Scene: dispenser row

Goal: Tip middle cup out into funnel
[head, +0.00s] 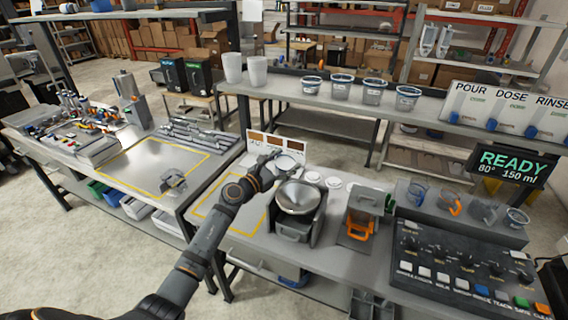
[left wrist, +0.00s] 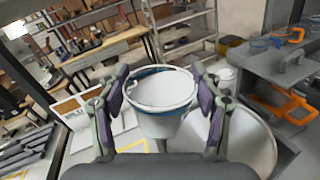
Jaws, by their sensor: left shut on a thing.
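My left gripper (head: 272,160) is shut on a white cup with a blue band, just behind the funnel in the head view. In the left wrist view the cup (left wrist: 163,92) sits between the two fingers (left wrist: 165,103), its open mouth facing the camera. Its inside looks pale; I cannot tell whether it holds anything. The funnel (head: 299,196) is a wide metal bowl on a dark stand on the counter. In the left wrist view the funnel (left wrist: 238,140) lies below and right of the cup, partly hidden by a finger. My right gripper is not in view.
Several blue-rimmed cups (head: 341,86) stand on the shelf above. An orange-handled device (head: 361,215) stands right of the funnel, then a row of small cups (head: 451,204) and a button console (head: 465,265). A yellow-outlined area (head: 232,212) lies left of the funnel.

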